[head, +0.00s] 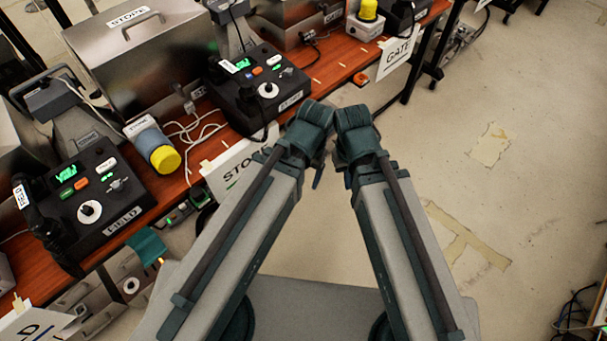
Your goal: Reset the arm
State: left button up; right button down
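My two arms come in from the bottom. My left arm (240,240) slants up and right, and my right arm (400,240) slants up and left. Their teal joint ends nearly meet near the middle of the picture, with a narrow gap between them. The fingers of both grippers are not clearly visible, and the arm links hide what lies beneath. I see nothing held. The arm ends are in front of the table edge, over the floor.
A wooden table (330,62) runs along the upper left. Floor (490,90) at right is mostly free.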

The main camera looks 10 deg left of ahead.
notch_tip(320, 180, up, 9)
jog(key=p, duration=0.9)
jog(key=shift+r, duration=0.2)
dwell(0.5)
